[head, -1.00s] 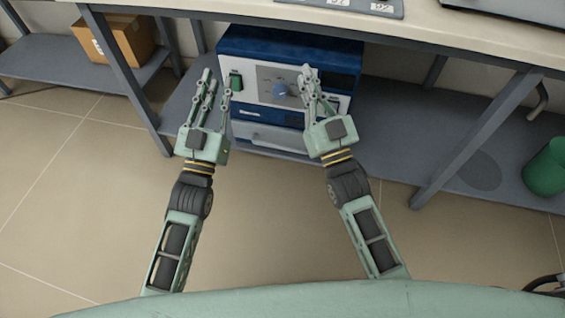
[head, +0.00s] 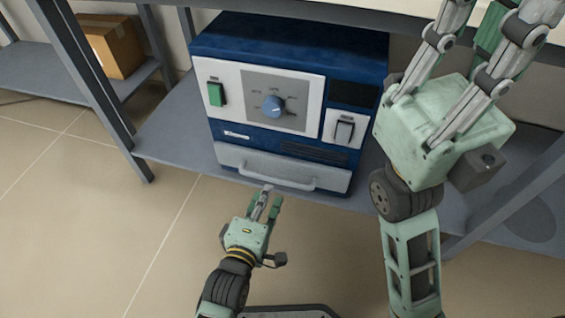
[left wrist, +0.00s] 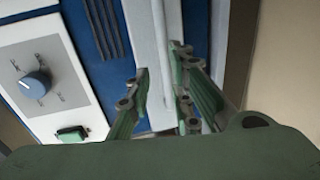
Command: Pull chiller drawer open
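The blue chiller (head: 290,42) stands on the lower shelf under a bench. Its grey drawer (head: 230,156) sits at the bottom of the front and looks flush with it. A pale bar handle (head: 300,186) runs across the drawer. My right gripper (head: 495,12) is raised at the upper right, fingers spread and empty, tips near the top edge.
Grey bench legs (head: 90,75) stand on both sides. A cardboard box (head: 112,48) sits on a shelf at the left. The tiled floor (head: 100,240) in front is clear.

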